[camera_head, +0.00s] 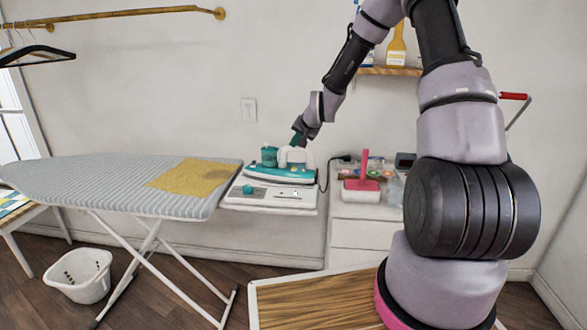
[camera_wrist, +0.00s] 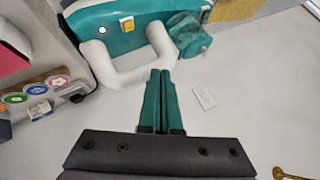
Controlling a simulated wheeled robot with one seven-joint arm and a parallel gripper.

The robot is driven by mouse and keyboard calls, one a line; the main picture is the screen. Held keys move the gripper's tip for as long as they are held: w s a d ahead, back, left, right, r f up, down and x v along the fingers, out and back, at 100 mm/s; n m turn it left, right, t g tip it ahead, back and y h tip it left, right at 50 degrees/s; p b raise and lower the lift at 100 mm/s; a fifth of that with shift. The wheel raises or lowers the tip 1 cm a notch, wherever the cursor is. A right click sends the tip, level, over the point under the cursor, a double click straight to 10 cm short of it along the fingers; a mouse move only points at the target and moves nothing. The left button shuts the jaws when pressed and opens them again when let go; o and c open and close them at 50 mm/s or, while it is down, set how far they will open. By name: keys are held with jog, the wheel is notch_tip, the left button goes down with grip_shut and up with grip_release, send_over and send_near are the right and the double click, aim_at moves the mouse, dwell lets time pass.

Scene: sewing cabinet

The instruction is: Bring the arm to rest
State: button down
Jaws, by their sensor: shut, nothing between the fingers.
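My gripper (camera_head: 297,141) is at the end of my raised arm, in the middle of the head view, just above the teal iron (camera_head: 269,157) with its white handle. The iron sits on the grey-white stand beside the ironing board. In the wrist view my gripper (camera_wrist: 160,74) has its two teal fingers together and empty. Their tips overlap the open side of the iron's white handle (camera_wrist: 103,66); I cannot tell whether they touch it. The iron's teal body (camera_wrist: 118,28) lies beyond.
The ironing board (camera_head: 110,180) with a yellow cloth (camera_head: 192,177) is at left. A white cabinet (camera_head: 352,236) at right bears a pink-handled item (camera_head: 363,182) and small things. A shelf (camera_head: 392,71) is on the wall behind my arm. A white basket (camera_head: 80,275) stands on the floor.

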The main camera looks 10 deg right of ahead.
jog(key=s+d+r+n+g+h, duration=0.1)
jog(key=s+d+r, duration=0.1)
jog(key=s+r, duration=0.7)
jog(key=s+d+r+n+h, duration=0.1)
jog(key=s+d+r, duration=0.1)
jog(key=s+r, duration=0.6)
jog(key=s+d+r, duration=0.1)
jog(key=s+r, duration=0.4)
jog(key=s, duration=0.6)
jog(key=s+r+y, duration=0.1)
jog(key=s+r, duration=0.4)
jog(key=s, duration=0.6)
jog(key=shift+d+r+m+g, duration=0.25)
jog(key=shift+d+m+g, duration=0.1)
jog(key=shift+m+g, duration=0.05)
